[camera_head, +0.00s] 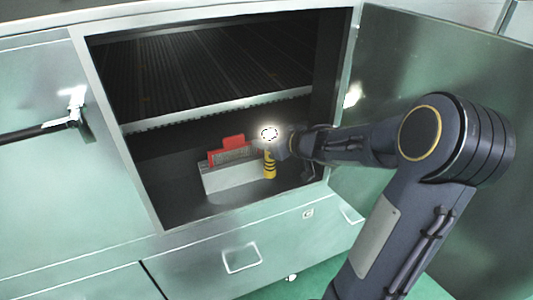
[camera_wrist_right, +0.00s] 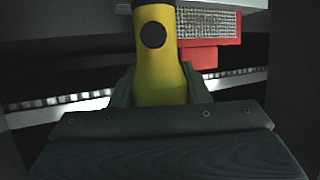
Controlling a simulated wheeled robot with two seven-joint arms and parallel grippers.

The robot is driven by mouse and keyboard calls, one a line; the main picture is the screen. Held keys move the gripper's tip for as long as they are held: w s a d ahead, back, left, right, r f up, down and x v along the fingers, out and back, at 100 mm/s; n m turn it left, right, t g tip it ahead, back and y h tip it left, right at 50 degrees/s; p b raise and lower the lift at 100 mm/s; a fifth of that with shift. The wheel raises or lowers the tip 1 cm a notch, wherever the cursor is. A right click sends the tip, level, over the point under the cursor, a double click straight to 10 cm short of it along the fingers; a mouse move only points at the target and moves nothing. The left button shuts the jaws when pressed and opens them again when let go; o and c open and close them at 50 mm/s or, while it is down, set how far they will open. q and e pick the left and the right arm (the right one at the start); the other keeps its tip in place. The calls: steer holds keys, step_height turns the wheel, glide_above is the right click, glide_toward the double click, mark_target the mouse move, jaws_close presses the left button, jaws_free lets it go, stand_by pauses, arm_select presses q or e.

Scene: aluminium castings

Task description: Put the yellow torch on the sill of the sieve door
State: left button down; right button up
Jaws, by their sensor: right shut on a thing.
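The yellow torch (camera_head: 270,165) has dark bands low on its body and a bright lit head at its top. In the head view it is upright inside the door opening. My right gripper (camera_head: 281,147) is shut on it, with a finger on each side of the yellow body (camera_wrist_right: 154,72) in the right wrist view. I cannot tell whether the torch's base touches anything. The sill (camera_head: 245,211) is the pale lower edge of the opening, in front of and below the torch. My left gripper is not in view.
A pale box-like block (camera_head: 228,179) with a red-framed mesh piece (camera_head: 227,150) stands just left of the torch. A slatted dark deck (camera_head: 200,70) lies above and behind. The open door (camera_head: 440,55) is at the right, near my arm. A dark bar handle (camera_head: 38,131) is at the left.

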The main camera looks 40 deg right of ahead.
mark_target(269, 171)
steer(key=f, duration=0.1)
steer(key=f+b, duration=0.1)
steer(key=f, duration=0.1)
steer(key=shift+w+d+f+b, duration=0.2)
steer(key=shift+w+f+b, duration=0.1)
steer(key=shift+w+b, duration=0.1)
steer(key=shift+f, duration=0.25)
steer(key=shift+f, duration=0.15)
steer(key=o, duration=1.1)
